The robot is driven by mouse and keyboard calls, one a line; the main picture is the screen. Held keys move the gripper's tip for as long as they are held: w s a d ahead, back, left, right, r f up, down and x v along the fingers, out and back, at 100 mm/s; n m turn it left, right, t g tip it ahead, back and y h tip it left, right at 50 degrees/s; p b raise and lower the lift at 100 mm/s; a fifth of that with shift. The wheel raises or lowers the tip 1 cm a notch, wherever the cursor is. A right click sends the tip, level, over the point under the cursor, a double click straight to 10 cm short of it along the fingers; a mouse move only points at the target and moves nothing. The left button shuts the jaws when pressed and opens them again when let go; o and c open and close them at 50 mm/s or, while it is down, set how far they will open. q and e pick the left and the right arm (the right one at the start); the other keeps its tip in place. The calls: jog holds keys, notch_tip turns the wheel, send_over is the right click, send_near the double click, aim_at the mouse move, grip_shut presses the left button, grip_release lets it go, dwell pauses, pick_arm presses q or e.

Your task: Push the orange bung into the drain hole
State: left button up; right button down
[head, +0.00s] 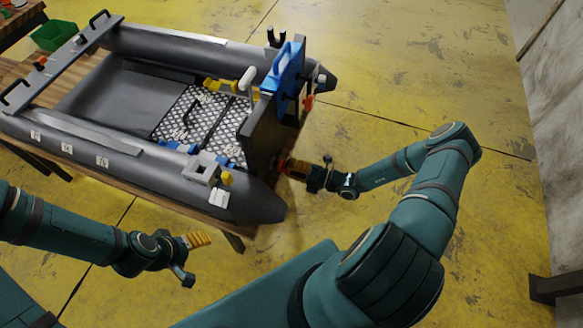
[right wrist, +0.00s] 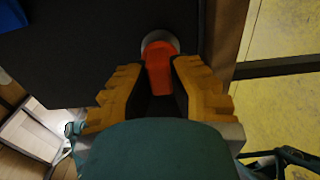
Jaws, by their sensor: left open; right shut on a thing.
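The orange bung (right wrist: 158,68) is between the yellow fingers of my right gripper (right wrist: 157,90), seen in the right wrist view. Its far end meets a round grey ring (right wrist: 160,39) on the dark transom board (right wrist: 95,60); I cannot tell how deep it sits, and the drain hole itself is hidden. In the head view my right gripper (head: 287,166) is shut on the bung at the low outer face of the transom (head: 262,140). My left gripper (head: 198,240) is open and empty, apart from the boat at its near side.
The grey inflatable boat (head: 120,165) lies on a wooden table. A blue part (head: 288,72) and an orange part (head: 308,102) sit on the transom. A green bin (head: 54,35) stands far left. The yellow floor right of the boat is clear.

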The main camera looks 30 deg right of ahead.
jog(key=shift+x, duration=1.05)
jog(key=c, duration=0.9)
grip_release()
jog(key=shift+c, duration=0.2)
jog(key=v, duration=1.2)
